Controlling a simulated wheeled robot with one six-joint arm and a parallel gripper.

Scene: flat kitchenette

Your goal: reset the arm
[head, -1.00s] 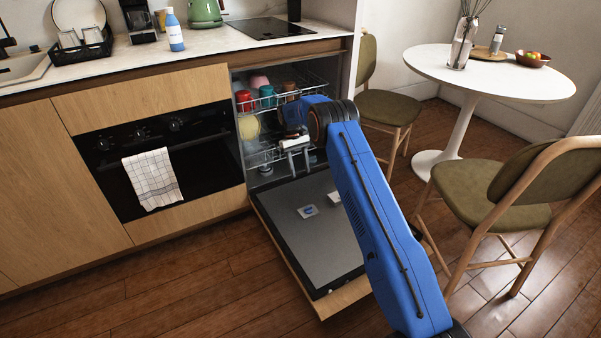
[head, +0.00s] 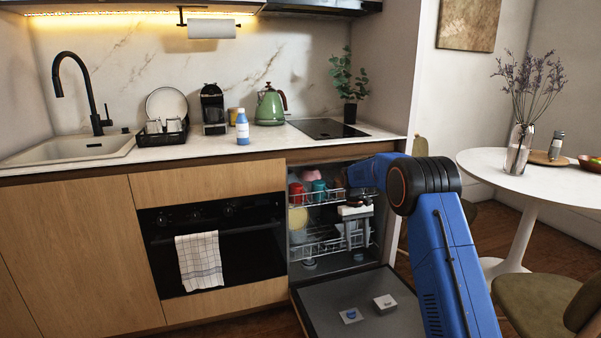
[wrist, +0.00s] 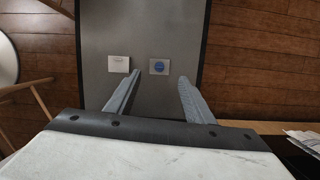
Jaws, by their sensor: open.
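My gripper (head: 347,236) hangs fingers-down in front of the dishwasher racks, above the open door (head: 333,303). In the wrist view my gripper (wrist: 159,78) has its two grey fingers spread apart with nothing between them. Below them lies the grey inner face of the door (wrist: 140,35), with a white square fitting and one with a blue disc. My blue arm reaches in from the right and hides part of the dishwasher's right side.
The upper rack (head: 322,197) holds red, teal and pink cups; a yellow dish (head: 298,218) is below. The counter (head: 200,150) carries a blue-and-white bottle (head: 242,128) and a green kettle (head: 269,107). A round table (head: 545,182) and chair (head: 545,302) stand right.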

